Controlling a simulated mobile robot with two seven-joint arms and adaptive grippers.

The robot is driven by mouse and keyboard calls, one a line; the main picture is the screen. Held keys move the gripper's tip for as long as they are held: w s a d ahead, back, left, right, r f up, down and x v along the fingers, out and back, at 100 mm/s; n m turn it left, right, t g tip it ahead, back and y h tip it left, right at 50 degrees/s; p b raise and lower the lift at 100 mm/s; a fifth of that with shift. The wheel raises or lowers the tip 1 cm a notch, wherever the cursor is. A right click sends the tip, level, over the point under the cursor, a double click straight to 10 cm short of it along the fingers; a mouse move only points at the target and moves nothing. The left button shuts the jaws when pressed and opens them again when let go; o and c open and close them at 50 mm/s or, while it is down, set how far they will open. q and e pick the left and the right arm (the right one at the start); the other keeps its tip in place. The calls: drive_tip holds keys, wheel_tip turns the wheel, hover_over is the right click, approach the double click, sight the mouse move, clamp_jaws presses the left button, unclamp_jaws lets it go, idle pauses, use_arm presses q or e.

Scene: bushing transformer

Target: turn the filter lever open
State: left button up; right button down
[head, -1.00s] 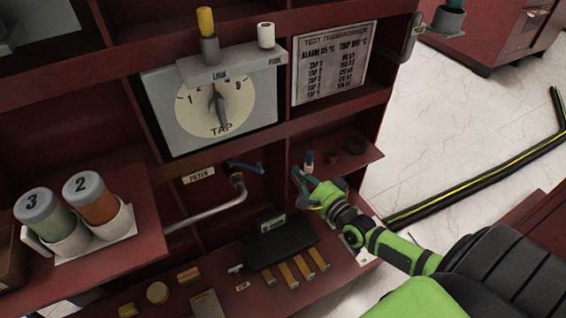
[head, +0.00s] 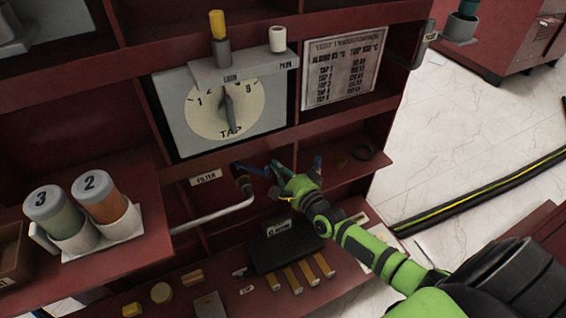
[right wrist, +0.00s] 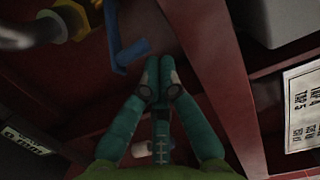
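The filter lever (head: 258,171) is a blue handle on the brass valve at the end of a grey pipe, right of the FILTER label (head: 206,177). In the right wrist view the blue lever (right wrist: 126,48) is just left of and beyond my fingertips, with a small gap. My right gripper (head: 277,168) is beside the lever's right end in the head view. Its teal fingers (right wrist: 159,68) come together at the tips in the right wrist view, with nothing seen between them. My left gripper is not in view.
The tap dial (head: 226,108) is above the lever. A black box (head: 285,247) is below, with several brass bars in front. Red shelf walls border the lever's bay.

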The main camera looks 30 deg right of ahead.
use_arm(q)
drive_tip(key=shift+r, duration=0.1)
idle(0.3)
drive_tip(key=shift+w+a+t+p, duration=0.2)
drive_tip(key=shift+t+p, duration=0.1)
drive_tip(key=shift+p, duration=0.3)
use_arm(e)
drive_tip(key=shift+s+a+m+h, duration=0.2)
drive_tip(key=shift+a+m+h, duration=0.1)
drive_tip(key=shift+h, duration=0.1)
drive_tip(key=shift+s, duration=0.1)
use_arm(q)
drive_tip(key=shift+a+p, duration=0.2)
drive_tip(key=shift+p, duration=0.4)
use_arm(e)
drive_tip(key=shift+s+a+m+h, duration=0.2)
drive_tip(key=shift+a+m+h, duration=0.2)
drive_tip(key=shift+h, duration=0.3)
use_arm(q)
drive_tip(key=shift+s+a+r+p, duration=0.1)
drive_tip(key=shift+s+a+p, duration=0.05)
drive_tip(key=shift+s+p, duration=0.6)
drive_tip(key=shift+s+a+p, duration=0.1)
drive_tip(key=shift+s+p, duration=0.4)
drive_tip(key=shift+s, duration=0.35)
use_arm(e)
drive_tip(key=s+a, duration=0.2)
drive_tip(key=a, duration=0.4)
drive_tip(key=shift+s+a, duration=0.15)
drive_tip(key=shift+a, duration=0.15)
